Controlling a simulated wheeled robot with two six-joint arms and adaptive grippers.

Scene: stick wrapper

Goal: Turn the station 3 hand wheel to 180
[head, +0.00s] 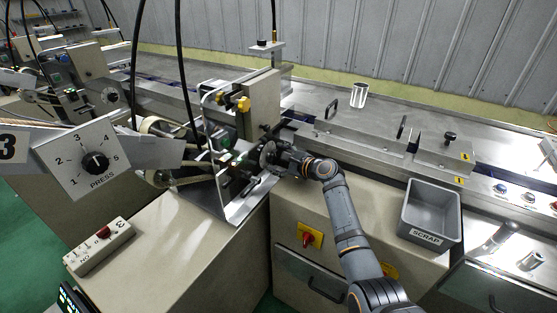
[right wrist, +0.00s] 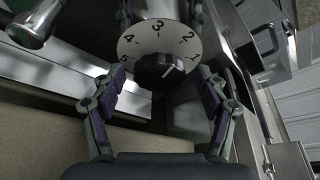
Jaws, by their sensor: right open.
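My right gripper (head: 273,156) is at the station machine in the middle of the head view, close beside a grey round disc (head: 266,154). In the right wrist view the gripper (right wrist: 160,78) is open. Its fingers stand on either side of a black knob (right wrist: 160,72) with a pale pointer line, apart from it. The knob sits on a round white dial (right wrist: 134,44) numbered 1 to 5. I cannot tell whether this knob is the hand wheel, and no 180 mark is readable. My left gripper is not in view.
A PRESS panel (head: 82,160) with a black knob is at the left, above a switch box (head: 98,245) with a red switch. A grey SCRAP bin (head: 431,213) stands right of my arm. A metal cup (head: 359,94) stands on the steel deck (head: 400,115).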

